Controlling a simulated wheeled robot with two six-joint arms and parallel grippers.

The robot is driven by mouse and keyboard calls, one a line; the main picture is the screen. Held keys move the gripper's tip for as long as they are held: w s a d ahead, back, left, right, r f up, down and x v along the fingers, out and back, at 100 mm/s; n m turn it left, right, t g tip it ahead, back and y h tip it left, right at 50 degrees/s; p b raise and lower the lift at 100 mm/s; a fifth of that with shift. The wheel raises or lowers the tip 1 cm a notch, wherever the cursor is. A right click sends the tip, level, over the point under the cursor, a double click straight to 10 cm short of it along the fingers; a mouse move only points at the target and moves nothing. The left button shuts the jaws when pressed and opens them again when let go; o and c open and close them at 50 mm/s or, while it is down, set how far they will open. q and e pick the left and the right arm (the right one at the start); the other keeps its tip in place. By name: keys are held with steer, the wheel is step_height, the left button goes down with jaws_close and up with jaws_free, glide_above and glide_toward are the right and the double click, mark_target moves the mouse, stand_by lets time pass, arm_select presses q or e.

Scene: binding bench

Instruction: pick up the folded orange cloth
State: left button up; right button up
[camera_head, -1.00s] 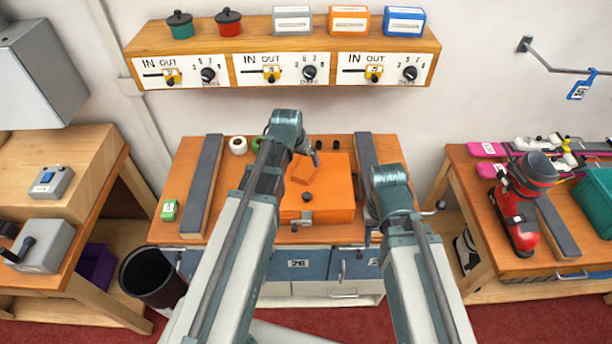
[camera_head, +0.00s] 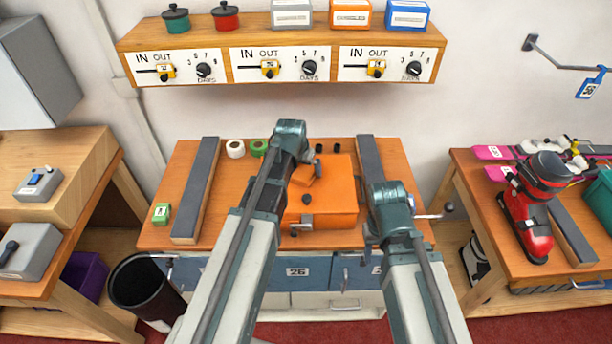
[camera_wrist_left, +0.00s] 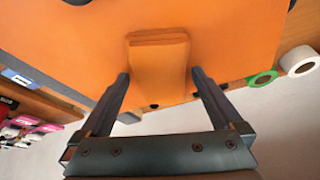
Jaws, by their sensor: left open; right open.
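The folded orange cloth (camera_wrist_left: 158,65) is a small flat pad on a larger orange surface in the left wrist view. In the head view the cloth (camera_head: 304,178) lies on top of the orange case (camera_head: 338,205), partly hidden by my left arm. My left gripper (camera_wrist_left: 160,76) is open, with one finger on each side of the cloth's near part; I cannot tell how high the fingertips are above the case. In the head view it (camera_head: 307,162) is over the case's back left part. My right gripper (camera_head: 371,238) is open, mostly hidden below its wrist at the case's right.
Two long grey bars, left (camera_head: 196,190) and right (camera_head: 371,160), flank the case. White (camera_head: 235,149) and green (camera_head: 259,147) rolls stand behind. A shelf with dials (camera_head: 285,66) hangs above the back.

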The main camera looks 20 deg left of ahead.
arm_select(q)
steer(key=shift+c, duration=0.2)
steer(key=c, duration=1.2)
steer(key=shift+r, duration=0.1)
